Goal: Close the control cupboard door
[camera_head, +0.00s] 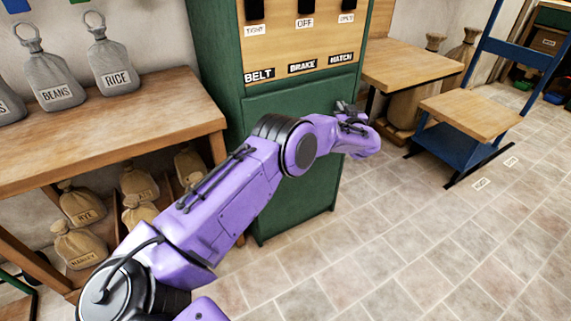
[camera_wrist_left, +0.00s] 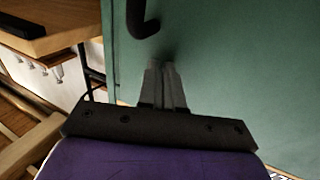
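The green control cupboard (camera_head: 218,45) stands in the middle of the head view, with a wooden panel above its green lower front, the door (camera_head: 300,200). My left arm crosses in front and hides part of it. In the left wrist view the green door surface (camera_wrist_left: 230,75) fills most of the picture, with a dark curved handle (camera_wrist_left: 143,22) at the top. My left gripper (camera_head: 346,108) is at the right side of the door front. Its fingers (camera_wrist_left: 164,68) are together, empty, pointing at the green surface below the handle. I cannot tell whether they touch it, or how far the door stands open.
A wooden bench (camera_head: 110,130) with grey sacks on top and tan sacks below stands left. A wooden table (camera_head: 410,66) stands right of the cupboard, and a blue-framed stand (camera_head: 470,115) with a wooden top lies farther right. The tiled floor (camera_head: 420,250) in front is clear.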

